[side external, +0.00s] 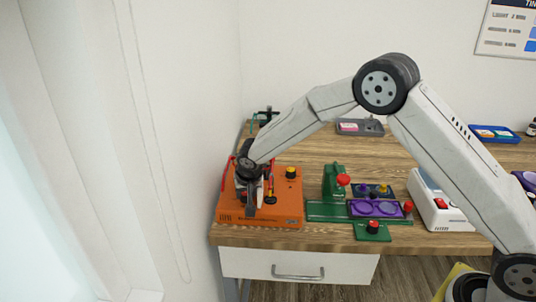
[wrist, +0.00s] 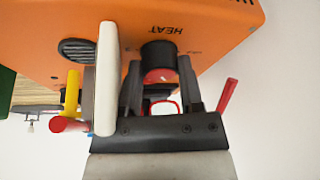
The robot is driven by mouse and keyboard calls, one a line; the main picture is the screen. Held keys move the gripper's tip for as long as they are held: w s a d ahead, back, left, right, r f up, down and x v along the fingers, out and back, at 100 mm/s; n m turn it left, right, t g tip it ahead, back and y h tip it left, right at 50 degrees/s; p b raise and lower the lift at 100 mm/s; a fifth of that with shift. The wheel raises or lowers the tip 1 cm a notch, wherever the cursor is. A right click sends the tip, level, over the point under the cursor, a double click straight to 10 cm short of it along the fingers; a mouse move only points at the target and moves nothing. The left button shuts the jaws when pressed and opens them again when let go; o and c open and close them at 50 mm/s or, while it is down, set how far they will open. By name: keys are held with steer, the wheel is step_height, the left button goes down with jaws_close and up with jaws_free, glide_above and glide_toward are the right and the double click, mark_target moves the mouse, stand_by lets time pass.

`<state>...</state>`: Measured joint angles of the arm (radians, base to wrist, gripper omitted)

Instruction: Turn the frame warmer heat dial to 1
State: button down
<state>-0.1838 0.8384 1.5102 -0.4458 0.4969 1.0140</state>
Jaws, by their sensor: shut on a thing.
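The frame warmer is an orange box (side external: 285,213) at the left end of the table in the side view. Its orange face (wrist: 215,30) fills the top of the wrist view, with the word HEAT upside down. The heat dial, a black knob with a red part (wrist: 158,62), stands below that word. My gripper (wrist: 160,82) has one finger on each side of the dial and is shut on it. In the side view my gripper (side external: 252,203) is at the box's left part and hides the dial. The dial's setting cannot be read.
A knob with a yellow top (side external: 290,173) stands on the box. In the wrist view a white bar (wrist: 107,80) is close left of my gripper, and a red rod (wrist: 228,95) is to the right. A green fixture (side external: 330,209) with purple parts stands right of the box.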

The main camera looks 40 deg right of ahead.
stand_by(0.5)
steer(key=shift+c, duration=1.2)
jaws_free()
steer(key=v, duration=0.7)
steer(key=shift+s+r, duration=0.15)
steer(key=shift+r, duration=0.2)
steer(key=s+d+n+y, duration=0.1)
steer(key=s+d, duration=0.3)
steer(key=s, duration=0.9)
steer(key=s+d+n+g, duration=0.1)
steer(key=s+d+n, duration=0.3)
steer(key=s, duration=0.9)
steer(key=shift+s+f+g+y, duration=0.25)
steer(key=shift+f+g+y, duration=0.05)
steer(key=shift+y, duration=0.1)
